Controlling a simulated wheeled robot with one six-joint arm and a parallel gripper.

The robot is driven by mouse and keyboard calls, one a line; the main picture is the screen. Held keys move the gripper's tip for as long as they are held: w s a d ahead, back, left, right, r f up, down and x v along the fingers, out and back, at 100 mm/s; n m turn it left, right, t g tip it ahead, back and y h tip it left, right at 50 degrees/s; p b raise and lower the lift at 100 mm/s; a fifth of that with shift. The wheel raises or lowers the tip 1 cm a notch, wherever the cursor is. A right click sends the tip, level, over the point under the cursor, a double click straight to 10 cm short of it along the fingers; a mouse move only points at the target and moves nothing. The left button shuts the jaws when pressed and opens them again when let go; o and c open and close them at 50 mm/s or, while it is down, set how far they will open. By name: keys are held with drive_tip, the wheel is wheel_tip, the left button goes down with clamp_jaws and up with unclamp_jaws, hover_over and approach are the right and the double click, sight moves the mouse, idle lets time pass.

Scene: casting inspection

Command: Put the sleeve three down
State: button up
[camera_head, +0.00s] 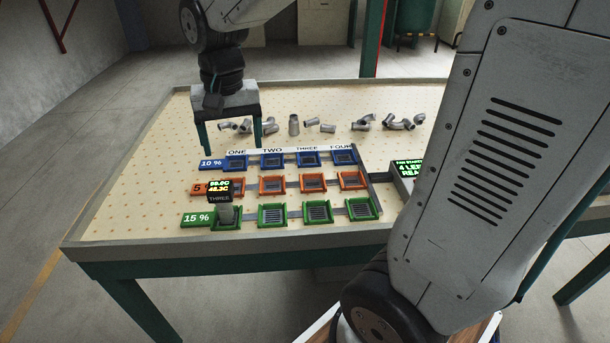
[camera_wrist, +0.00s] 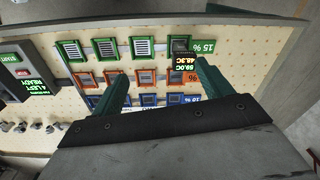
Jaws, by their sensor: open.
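A grey cylindrical sleeve (camera_head: 227,213) stands in the near-left green cradle of the 15 % row, in column ONE. A small black readout (camera_head: 219,191) marked THREE, with temperature figures, hangs just over it and hides its top. My gripper (camera_head: 229,142) is open and empty, its two fingers pointing down over the table behind the blue row, apart from the sleeve. In the wrist view my gripper (camera_wrist: 163,77) shows its fingers spread wide with nothing between them. The readout (camera_wrist: 185,62) is there too, partly covering the sleeve's cradle (camera_wrist: 182,47).
Blue (camera_head: 272,160), orange (camera_head: 272,185) and green (camera_head: 272,215) cradle rows stand under columns ONE to FOUR; the other cradles look empty. Several grey pipe castings (camera_head: 328,128) lie behind. A status screen (camera_head: 408,169) stands at right. Bare pegboard tabletop (camera_head: 130,200) lies left.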

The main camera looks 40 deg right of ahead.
drive_tip(key=s+d+r+n, duration=0.1)
drive_tip(key=s+n, duration=0.3)
drive_tip(key=s, duration=1.6)
drive_tip(key=shift+s+d+r+n+t, duration=0.15)
drive_tip(key=shift+d+r+n+t, duration=0.15)
drive_tip(key=shift+d+n+t, duration=0.1)
